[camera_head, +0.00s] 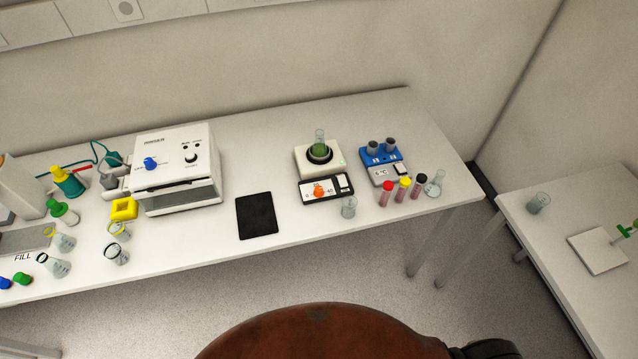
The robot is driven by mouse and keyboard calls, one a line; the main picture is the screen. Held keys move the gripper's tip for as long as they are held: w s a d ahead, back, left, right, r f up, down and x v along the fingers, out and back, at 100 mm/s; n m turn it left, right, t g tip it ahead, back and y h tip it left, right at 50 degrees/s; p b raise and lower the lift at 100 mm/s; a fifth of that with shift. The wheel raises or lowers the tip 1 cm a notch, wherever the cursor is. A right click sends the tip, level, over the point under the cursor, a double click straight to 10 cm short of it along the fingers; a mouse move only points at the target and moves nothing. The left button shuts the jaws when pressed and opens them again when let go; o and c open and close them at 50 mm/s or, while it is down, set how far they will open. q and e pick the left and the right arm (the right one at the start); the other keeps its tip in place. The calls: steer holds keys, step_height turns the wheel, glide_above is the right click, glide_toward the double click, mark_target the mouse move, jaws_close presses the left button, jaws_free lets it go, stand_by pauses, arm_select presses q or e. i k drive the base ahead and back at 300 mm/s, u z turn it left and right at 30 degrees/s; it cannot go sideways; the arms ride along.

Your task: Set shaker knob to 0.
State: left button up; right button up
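A small white device with a black front panel (310,195), which looks like the shaker, stands on the table right of the middle. An orange knob (319,190) sits on this panel, with small markings around it. The knob's exact setting is too small to read. A clear tube with green liquid (320,145) stands upright in the dark round holder on top of the device. A small green light shows on its right side. Neither of my grippers is in view.
A clear beaker (349,207) stands just in front of the device's right corner. A blue block device (383,162) and several capped tubes (403,189) are to the right. A black pad (257,216) and a white box with a blue knob (174,170) are to the left.

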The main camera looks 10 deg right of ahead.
mark_target(318, 193)
steer(key=z, duration=0.2)
steer(key=k, duration=0.4)
steer(key=u, duration=0.95)
steer(key=i, duration=1.2)
steer(key=z, duration=0.8)
